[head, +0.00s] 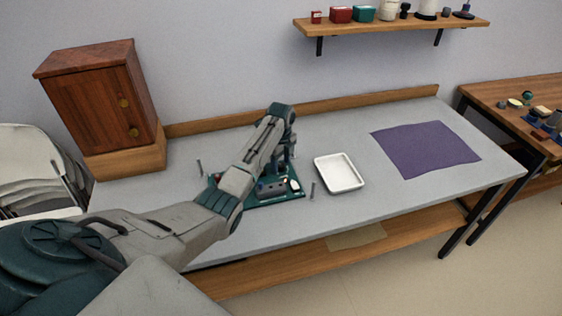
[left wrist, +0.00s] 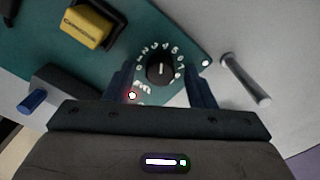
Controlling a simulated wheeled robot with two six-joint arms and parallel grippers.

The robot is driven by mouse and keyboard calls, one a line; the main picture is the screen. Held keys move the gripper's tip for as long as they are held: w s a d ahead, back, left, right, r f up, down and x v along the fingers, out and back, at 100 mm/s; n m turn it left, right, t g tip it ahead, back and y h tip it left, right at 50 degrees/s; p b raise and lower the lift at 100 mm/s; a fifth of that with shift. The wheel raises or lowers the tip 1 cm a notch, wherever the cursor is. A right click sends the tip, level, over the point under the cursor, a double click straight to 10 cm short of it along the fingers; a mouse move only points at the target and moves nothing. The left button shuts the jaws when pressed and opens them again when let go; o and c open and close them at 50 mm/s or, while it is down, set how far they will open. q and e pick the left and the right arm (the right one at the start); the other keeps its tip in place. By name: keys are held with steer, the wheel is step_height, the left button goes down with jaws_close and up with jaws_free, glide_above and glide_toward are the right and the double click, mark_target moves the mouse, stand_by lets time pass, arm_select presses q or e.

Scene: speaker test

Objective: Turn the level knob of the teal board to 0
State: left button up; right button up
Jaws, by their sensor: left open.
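The teal board (head: 294,193) lies on the grey table, partly hidden by my left arm in the head view. In the left wrist view the board (left wrist: 187,25) carries a round black knob (left wrist: 161,70) ringed by white numerals. A white line on the knob stands upright in the picture; the numeral it marks is too small to read surely. My left gripper (left wrist: 158,82) is open, with its dark fingers on either side of the knob. I cannot tell whether they touch it. In the head view the left gripper (head: 284,168) is over the board. My right gripper is not in view.
A yellow switch (left wrist: 88,28), a blue lever (left wrist: 32,101) and a metal post (left wrist: 246,80) are close by. A white tray (head: 340,188) and a purple mat (head: 426,149) lie right of the board. A wooden cabinet (head: 90,100) stands left.

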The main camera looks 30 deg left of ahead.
arm_select(q)
steer(key=shift+f, duration=0.1)
steer(key=c, duration=1)
